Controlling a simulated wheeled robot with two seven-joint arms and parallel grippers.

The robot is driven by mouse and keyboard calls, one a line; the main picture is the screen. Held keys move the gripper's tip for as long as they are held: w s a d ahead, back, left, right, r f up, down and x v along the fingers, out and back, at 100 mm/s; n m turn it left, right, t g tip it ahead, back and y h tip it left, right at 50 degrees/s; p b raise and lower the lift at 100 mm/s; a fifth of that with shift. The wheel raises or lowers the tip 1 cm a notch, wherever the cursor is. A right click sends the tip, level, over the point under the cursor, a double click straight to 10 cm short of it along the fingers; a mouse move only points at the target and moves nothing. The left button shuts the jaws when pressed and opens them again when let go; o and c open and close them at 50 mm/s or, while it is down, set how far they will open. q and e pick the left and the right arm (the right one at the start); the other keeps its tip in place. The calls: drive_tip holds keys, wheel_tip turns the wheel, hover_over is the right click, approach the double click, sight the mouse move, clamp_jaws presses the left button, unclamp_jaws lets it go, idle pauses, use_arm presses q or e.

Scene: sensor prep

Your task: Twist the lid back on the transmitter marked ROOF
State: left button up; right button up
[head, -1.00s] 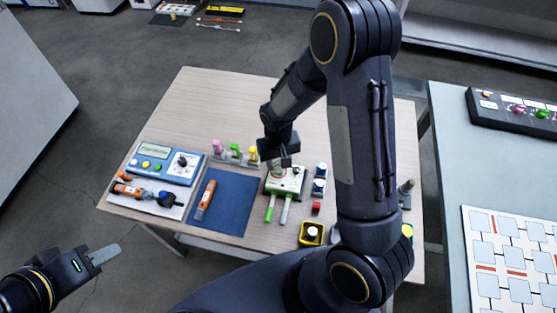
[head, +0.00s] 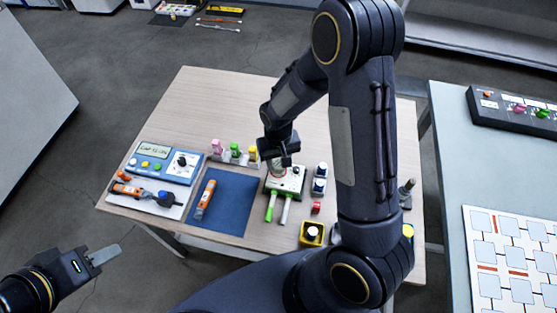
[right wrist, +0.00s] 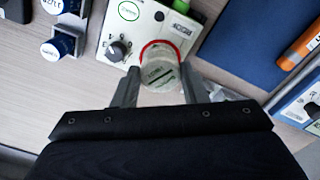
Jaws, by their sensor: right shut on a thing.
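My right gripper (right wrist: 162,88) is shut on a pale cylinder (right wrist: 160,68) with a dark marking on its end. A red ring (right wrist: 158,46) shows around the cylinder, over the white device (right wrist: 107,28). I cannot tell whether the cylinder is the ROOF transmitter or its lid, or whether it touches the device. In the head view my right gripper (head: 279,152) is above the white device (head: 291,178). Two blue-and-white round items (head: 320,170) stand right of it; their labels are unreadable. My left gripper (head: 104,255) is apart from the table; its jaw opening is unclear.
A blue meter with a display (head: 155,163) is at the table's left. A blue mat (head: 233,205) bears an orange tool (head: 206,194). Bottles with pink, green and yellow tops (head: 235,150) stand behind. A yellow box (head: 311,233) is at front right. The table's back (head: 215,100) is clear.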

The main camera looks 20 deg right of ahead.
drive_tip(key=shift+f, duration=0.15)
drive_tip(key=shift+f+b, duration=0.3)
drive_tip(key=shift+b, duration=0.2)
drive_tip(key=shift+f+b, duration=0.65)
idle(1.2)
idle(0.3)
drive_tip(key=o, duration=1.1)
drive_tip(key=shift+c, duration=0.2)
drive_tip(key=shift+r+p, duration=0.4)
drive_tip(key=shift+r, duration=0.25)
drive_tip(key=shift+r+p, duration=2.2)
drive_tip(key=shift+r, duration=0.8)
drive_tip(key=shift+r, duration=0.1)
